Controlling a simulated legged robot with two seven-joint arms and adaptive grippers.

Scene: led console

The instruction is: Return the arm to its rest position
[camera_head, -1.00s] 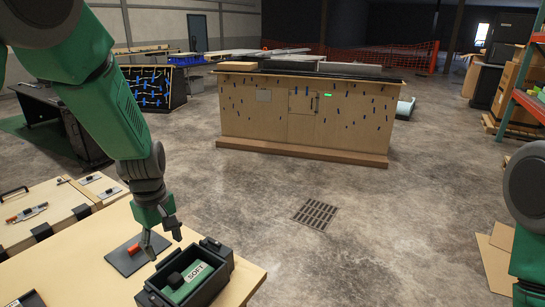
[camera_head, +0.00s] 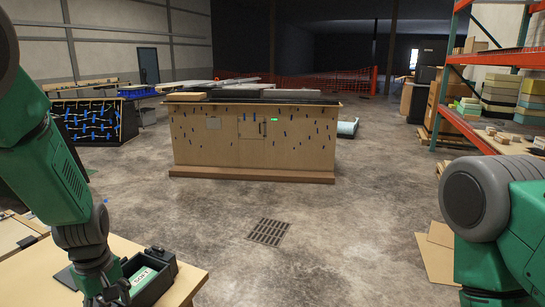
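My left arm comes in from the left, over a light wooden table (camera_head: 40,290). My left gripper (camera_head: 110,296) hangs low at the table's right part, in front of a black box (camera_head: 165,270). Its dark fingers look spread, and I see nothing held between them. The box holds a green block (camera_head: 143,280) with a white label, partly hidden by the gripper. A dark flat plate (camera_head: 65,278) lies left of the gripper, mostly covered by the arm. My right arm shows at the right edge; its gripper is out of view.
A wooden cabinet (camera_head: 255,152) with small blue marks stands mid-room. A floor grate (camera_head: 269,232) lies in the open concrete floor. Orange shelving (camera_head: 500,57) with stacked goods stands at the right. Flat cardboard (camera_head: 434,260) lies beside my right arm.

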